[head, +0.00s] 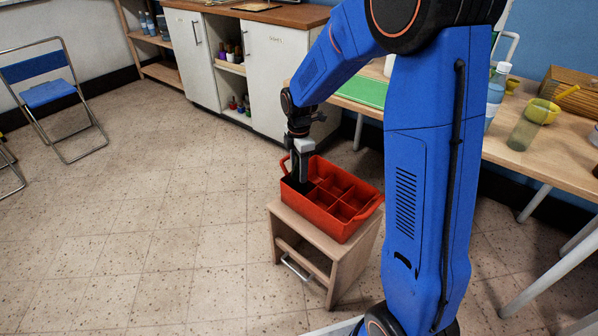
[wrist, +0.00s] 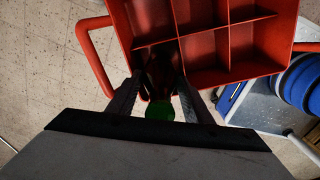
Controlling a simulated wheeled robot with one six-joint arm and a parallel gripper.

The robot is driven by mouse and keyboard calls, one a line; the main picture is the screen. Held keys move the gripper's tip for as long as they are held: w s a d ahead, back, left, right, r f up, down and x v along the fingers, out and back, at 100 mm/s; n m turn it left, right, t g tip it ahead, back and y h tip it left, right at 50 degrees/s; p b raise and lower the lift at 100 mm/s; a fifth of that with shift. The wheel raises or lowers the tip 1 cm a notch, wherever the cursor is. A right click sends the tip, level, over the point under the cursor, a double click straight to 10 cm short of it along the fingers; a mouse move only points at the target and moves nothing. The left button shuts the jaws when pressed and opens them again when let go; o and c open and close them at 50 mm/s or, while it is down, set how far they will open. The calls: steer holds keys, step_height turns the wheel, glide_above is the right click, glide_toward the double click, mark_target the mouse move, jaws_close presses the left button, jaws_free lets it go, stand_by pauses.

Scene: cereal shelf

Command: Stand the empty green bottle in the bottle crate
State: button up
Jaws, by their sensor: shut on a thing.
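The red bottle crate (head: 345,213), divided into compartments, stands on a small wooden stool. In the wrist view its wall (wrist: 122,35) and dividers show ahead of the fingers. My gripper (head: 301,176) points down at the crate's left corner compartment. In the wrist view my gripper (wrist: 159,92) is shut on the green bottle (wrist: 160,111), seen end-on as a green patch between the fingers. The bottle is over or in the compartment at the crate's edge; whether it touches the bottom is hidden. In the head view I cannot make out the held bottle.
The wooden stool (head: 325,250) carries the crate. A blue folding chair (head: 48,92) stands at left. Open floor lies left of the stool.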

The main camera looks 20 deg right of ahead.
steer(key=shift+f, duration=0.65)
steer(key=o, duration=1.6)
steer(key=shift+c, duration=0.2)
